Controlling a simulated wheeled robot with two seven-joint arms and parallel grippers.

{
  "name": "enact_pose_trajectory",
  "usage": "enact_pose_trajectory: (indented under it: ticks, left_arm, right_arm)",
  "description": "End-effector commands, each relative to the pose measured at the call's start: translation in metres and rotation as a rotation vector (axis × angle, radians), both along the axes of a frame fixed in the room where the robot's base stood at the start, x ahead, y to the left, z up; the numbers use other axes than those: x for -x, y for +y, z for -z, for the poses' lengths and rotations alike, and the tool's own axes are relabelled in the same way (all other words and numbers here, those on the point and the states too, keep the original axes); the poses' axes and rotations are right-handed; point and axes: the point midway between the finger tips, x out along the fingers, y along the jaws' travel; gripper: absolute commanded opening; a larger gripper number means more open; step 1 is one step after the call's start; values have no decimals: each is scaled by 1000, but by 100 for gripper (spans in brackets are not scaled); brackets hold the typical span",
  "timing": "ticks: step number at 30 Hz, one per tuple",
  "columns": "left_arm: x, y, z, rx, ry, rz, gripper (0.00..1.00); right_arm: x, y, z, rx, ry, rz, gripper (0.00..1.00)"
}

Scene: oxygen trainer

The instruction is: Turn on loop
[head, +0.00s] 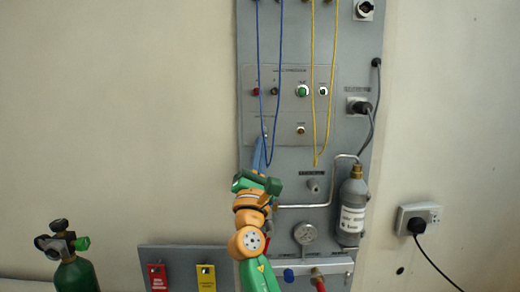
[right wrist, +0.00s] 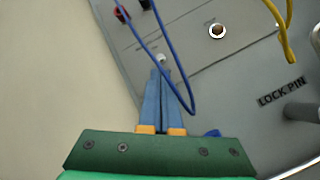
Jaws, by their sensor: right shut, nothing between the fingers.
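A grey inset panel (head: 289,110) with small controls sits on the grey board. It carries a red button (head: 255,92), a dark one (head: 274,91), a green one (head: 302,91) and a brass-coloured knob (head: 301,131). A small silver switch (right wrist: 160,58) shows at the panel's lower left. Its label is too small to read, and I cannot tell which control is the loop. My right gripper (head: 263,143) is shut and empty, its blue fingers pointing up. In the right wrist view its fingertips (right wrist: 161,74) are just below the switch; contact is unclear. My left gripper is out of view.
A blue cord (head: 259,60) hangs in a loop beside my right fingers. A yellow cord (head: 313,70) hangs to the right. A gauge (head: 305,233), a grey bottle (head: 352,210) and a bent pipe are lower right. A green cylinder (head: 76,275) stands lower left.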

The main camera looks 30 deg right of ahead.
Motion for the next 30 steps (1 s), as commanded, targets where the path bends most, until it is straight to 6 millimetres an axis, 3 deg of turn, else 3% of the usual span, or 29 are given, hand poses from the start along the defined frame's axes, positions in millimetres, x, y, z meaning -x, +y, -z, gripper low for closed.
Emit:
enact_pose_trajectory:
  ticks: [30]
  left_arm:
    - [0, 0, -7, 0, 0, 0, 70]
  right_arm:
    - [2, 1, -6, 1, 0, 1, 0]
